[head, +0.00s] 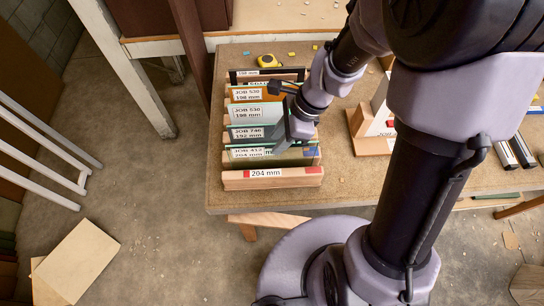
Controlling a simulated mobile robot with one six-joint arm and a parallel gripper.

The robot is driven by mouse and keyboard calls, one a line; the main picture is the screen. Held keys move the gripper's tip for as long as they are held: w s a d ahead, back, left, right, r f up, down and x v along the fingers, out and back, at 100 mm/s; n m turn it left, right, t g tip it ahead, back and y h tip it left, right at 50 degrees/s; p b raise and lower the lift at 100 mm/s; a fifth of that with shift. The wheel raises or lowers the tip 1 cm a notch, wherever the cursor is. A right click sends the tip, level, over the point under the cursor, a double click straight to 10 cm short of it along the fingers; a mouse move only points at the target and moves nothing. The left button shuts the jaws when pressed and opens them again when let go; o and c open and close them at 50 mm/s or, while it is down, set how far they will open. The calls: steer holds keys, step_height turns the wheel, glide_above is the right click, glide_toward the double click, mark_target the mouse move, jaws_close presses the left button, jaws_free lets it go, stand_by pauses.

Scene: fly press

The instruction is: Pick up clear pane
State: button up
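A wooden rack (232,181) near the table's front left corner holds several upright panes in a row, front to back. The front pane (236,157) is labelled JOB 413, 204 mm, with a green-tinted edge. Behind it stand a green-edged pane (236,133) labelled JOB 740, 192 mm, a pale pane (240,113) labelled JOB 538, 198 mm, and an orange-edged one (236,95). I cannot tell surely which is clear. My gripper (284,145) points down at the right part of the front panes. Its fingers overlap, so their opening and any contact are hidden.
A yellow tape measure (268,61) lies behind the rack. A wooden stand (372,144) with a white panel is to the right, behind my arm. The tabletop (338,180) between rack and stand is bare.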

mark_target(268, 153)
steer(key=b+x, duration=0.2)
steer(key=x, duration=0.5)
steer(key=shift+a+f, duration=0.15)
steer(key=shift+f, duration=0.2)
steer(key=shift+r, duration=0.1)
jaws_close()
stand_by(0.8)
